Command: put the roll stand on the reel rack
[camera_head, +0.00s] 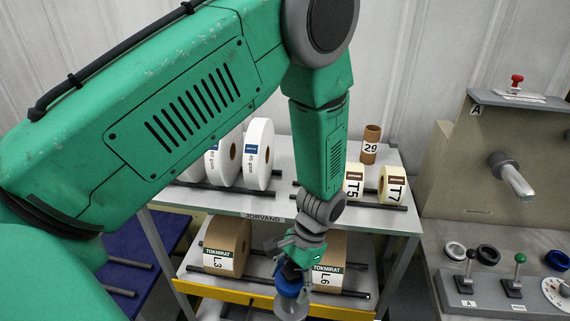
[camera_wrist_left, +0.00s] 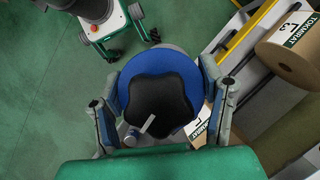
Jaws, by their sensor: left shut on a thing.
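The roll stand, as I take it, is a blue round piece with a grey part below (camera_head: 291,305). In the left wrist view it is a blue disc (camera_wrist_left: 196,72) topped by a black star-shaped knob (camera_wrist_left: 160,103). My left gripper (camera_head: 292,270) is shut on it, with a finger on either side; it also shows in the wrist view (camera_wrist_left: 160,95). The reel rack (camera_head: 232,203) is a grey two-level rack behind the gripper. The gripper hangs in front of its lower level, and the arm hides part of the rack. My right gripper is out of view.
White rolls (camera_head: 258,154), cream rolls (camera_head: 393,184) and a brown tube (camera_head: 371,144) occupy the top level. Brown rolls L3 (camera_head: 226,240) and L6 (camera_head: 330,270) lie on the lower level. A yellow bar (camera_head: 225,293) crosses the front. A control machine (camera_head: 490,150) stands at right.

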